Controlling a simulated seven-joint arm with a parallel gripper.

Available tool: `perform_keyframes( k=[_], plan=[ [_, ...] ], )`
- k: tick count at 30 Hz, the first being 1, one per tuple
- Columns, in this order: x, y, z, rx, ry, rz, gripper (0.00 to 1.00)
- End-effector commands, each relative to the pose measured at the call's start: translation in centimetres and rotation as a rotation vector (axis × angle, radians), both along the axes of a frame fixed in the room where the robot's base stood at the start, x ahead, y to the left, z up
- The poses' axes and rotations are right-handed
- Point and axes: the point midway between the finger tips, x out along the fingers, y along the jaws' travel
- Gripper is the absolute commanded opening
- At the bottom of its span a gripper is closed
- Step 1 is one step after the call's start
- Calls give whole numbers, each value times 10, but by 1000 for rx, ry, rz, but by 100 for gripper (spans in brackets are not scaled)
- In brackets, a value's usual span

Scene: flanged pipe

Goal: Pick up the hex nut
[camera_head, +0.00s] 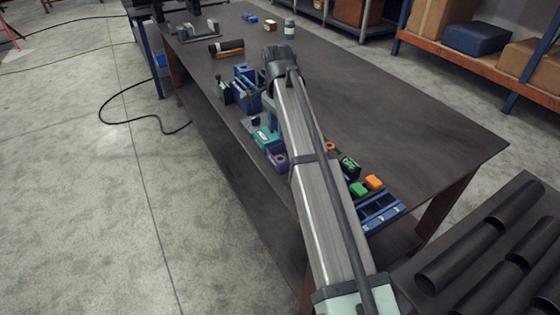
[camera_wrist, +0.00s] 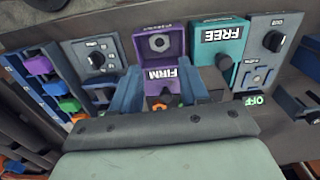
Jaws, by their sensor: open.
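My gripper (camera_wrist: 160,82) is open. Its two blue fingers stand apart, on either side of the FIRM label, and nothing shows held between them. The nut lies beyond the fingertips in the picture, roughly centred between them. In the head view the purple block (camera_head: 275,160) is just left of my arm. My arm hides part of the row there, and my fingers cannot be made out clearly.
A teal block (camera_wrist: 218,42) labelled FREE stands right of the purple one. Grey knob boxes (camera_wrist: 95,58) flank the row, with a blue rack (camera_wrist: 60,85) of coloured pieces at left.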

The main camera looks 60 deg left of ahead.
Motion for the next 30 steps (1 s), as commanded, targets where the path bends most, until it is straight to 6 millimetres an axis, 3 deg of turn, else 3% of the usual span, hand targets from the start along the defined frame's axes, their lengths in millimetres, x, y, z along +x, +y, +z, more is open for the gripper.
perform_keyframes(
  k=[9, 20, 30],
  plan=[
    [1, -1, -54, -1, 0, 0, 45],
    [3, -1, -77, -1, 0, 0, 45],
    [5, -2, -115, 1, -1, 0, 45]
  ],
)
